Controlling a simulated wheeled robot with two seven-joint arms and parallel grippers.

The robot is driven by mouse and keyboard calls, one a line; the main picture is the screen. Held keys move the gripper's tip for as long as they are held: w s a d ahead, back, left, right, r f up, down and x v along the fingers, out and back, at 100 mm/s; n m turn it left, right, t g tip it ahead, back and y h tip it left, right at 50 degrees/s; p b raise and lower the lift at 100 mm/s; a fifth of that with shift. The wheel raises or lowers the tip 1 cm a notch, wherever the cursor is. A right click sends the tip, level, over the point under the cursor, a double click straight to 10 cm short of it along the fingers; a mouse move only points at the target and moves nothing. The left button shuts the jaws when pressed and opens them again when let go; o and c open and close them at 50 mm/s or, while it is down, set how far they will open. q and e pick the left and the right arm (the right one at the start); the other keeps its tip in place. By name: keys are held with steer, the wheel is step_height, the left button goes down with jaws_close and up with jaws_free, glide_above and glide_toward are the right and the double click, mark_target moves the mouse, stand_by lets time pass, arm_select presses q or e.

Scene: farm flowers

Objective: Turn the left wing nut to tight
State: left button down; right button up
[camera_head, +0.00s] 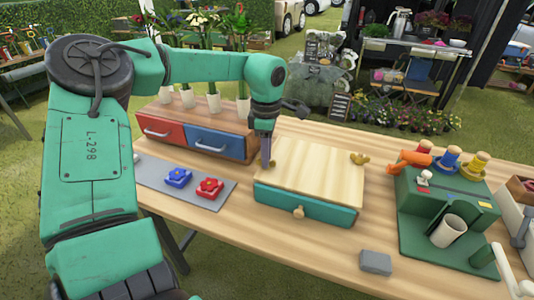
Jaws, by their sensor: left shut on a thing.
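A teal box with a pale wooden lid (310,165) stands on the table, with a small round knob (299,212) on its front. The brass right wing nut (360,158) sits at the lid's back right corner. The left wing nut (272,163) is at the lid's back left corner, mostly hidden by my left gripper (267,160). My left gripper points down there, its fingers shut on the left wing nut. The nut's angle cannot be made out. My right gripper is out of view.
A cabinet with red and blue drawers (222,143) stands just behind and left of the box. A grey mat (205,196) holds blue and red flower-shaped pieces. A green station (435,235) with pegs is at right. A grey block (376,262) lies near the front edge.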

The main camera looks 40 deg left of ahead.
arm_select(q)
steer(key=m, duration=0.5)
steer(key=shift+w+a+r, duration=0.1)
steer(key=shift+w+r, duration=0.05)
steer(key=shift+r, duration=0.1)
steer(key=m, duration=0.5)
steer(key=shift+p, duration=0.35)
steer(key=m, duration=1)
steer(key=shift+p, duration=0.3)
steer(key=c, duration=0.7)
jaws_free()
steer(key=shift+f, duration=0.1)
